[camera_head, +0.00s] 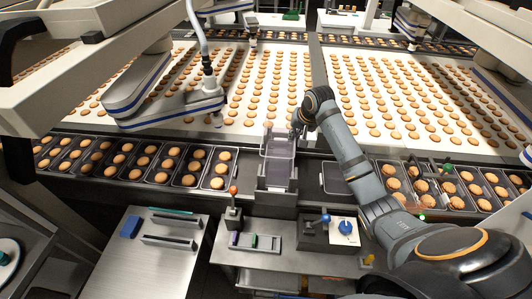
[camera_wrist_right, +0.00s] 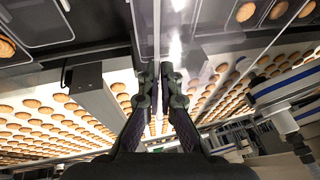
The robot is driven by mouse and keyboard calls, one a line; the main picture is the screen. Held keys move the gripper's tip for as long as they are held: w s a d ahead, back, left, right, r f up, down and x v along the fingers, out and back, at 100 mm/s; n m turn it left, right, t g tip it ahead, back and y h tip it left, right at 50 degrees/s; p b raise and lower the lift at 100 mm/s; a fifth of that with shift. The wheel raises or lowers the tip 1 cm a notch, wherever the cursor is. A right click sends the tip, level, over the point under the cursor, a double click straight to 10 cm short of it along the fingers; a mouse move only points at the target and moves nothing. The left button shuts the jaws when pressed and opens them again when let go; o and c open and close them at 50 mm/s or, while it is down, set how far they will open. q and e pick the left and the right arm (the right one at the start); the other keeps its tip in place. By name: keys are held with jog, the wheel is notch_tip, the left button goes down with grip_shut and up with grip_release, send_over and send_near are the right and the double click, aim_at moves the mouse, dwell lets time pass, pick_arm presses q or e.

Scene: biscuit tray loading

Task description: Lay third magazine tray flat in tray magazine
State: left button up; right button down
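The tray magazine (camera_head: 277,184) is a grey upright holder at the near side of the conveyor, in the middle of the head view. A pale, see-through magazine tray (camera_head: 281,146) shows at its top; its exact tilt is hard to tell. My right gripper (camera_head: 297,124) is at the upper right of the magazine, its fingertips small and partly hidden. In the right wrist view my right gripper (camera_wrist_right: 158,78) has its two fingers close together on a thin edge, which appears to be that of the clear tray (camera_wrist_right: 185,32). My left gripper is in neither view.
Dark trays with biscuits (camera_head: 186,180) line the near conveyor on the left, more (camera_head: 440,201) on the right. An empty dark tray (camera_head: 336,192) sits right of the magazine.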

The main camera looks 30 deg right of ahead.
jog(key=shift+w, duration=0.35)
jog(key=f, duration=0.1)
jog(key=s+f+p, duration=0.1)
jog(key=f, duration=0.1)
jog(key=s+f+p, duration=0.1)
jog(key=f, duration=0.1)
jog(key=shift+f, duration=0.1)
notch_tip(320, 180, down, 3)
jog(key=shift+a+p, duration=0.1)
jog(key=shift+p, duration=0.65)
jog(key=shift+s+f, duration=0.1)
jog(key=shift+f, duration=0.85)
jog(key=c, duration=1.5)
grip_release()
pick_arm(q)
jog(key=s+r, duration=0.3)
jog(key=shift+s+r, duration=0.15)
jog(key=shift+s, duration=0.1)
pick_arm(e)
jog(key=shift+r, duration=0.1)
